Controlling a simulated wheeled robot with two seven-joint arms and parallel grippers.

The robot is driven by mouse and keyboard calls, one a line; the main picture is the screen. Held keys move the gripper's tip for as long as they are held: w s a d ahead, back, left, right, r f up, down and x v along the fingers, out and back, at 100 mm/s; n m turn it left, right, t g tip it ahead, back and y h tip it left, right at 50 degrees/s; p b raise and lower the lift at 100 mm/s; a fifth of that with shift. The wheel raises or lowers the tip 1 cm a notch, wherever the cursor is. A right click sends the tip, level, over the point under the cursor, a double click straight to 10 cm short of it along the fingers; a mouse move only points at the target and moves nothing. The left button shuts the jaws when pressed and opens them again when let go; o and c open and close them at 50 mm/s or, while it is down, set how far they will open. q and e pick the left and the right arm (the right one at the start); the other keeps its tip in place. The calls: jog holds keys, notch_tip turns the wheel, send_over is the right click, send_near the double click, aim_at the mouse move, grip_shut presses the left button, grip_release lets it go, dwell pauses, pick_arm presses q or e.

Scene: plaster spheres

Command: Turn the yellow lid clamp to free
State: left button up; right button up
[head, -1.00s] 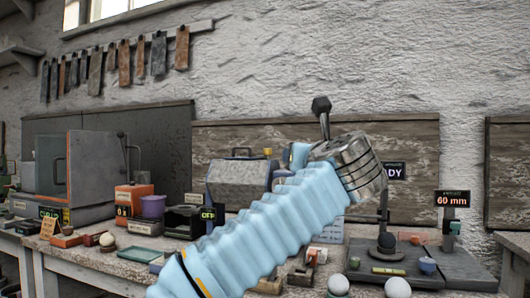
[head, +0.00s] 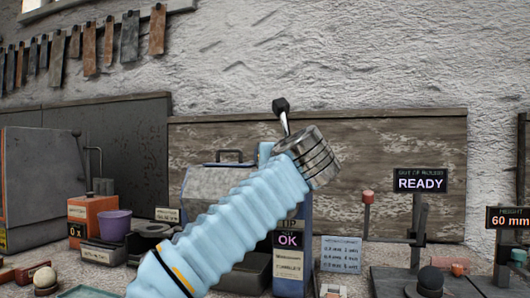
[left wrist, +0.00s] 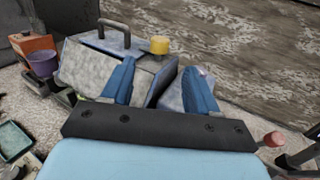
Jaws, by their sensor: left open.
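The yellow lid clamp (left wrist: 159,45) is a short round yellow knob on the far edge of a grey metal box (left wrist: 115,62) with a dark carrying handle, seen in the left wrist view. The box also shows in the head view (head: 218,184), partly behind my left arm; the clamp is hidden there. My left gripper (left wrist: 160,86) is open, its two blue fingers apart in front of the box. The clamp appears between and beyond the fingertips; I see no contact. My right gripper is not in view.
An orange box (head: 95,218) and a purple cup (head: 114,224) stand left of the grey box. An OK panel (head: 288,262) and a READY sign (head: 420,181) stand to the right. A wooden board backs the bench.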

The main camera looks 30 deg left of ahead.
pick_arm(q)
jog(key=p+x, duration=0.2)
jog(key=x, duration=0.7)
jog(key=c, duration=1)
jog(key=shift+c, duration=0.2)
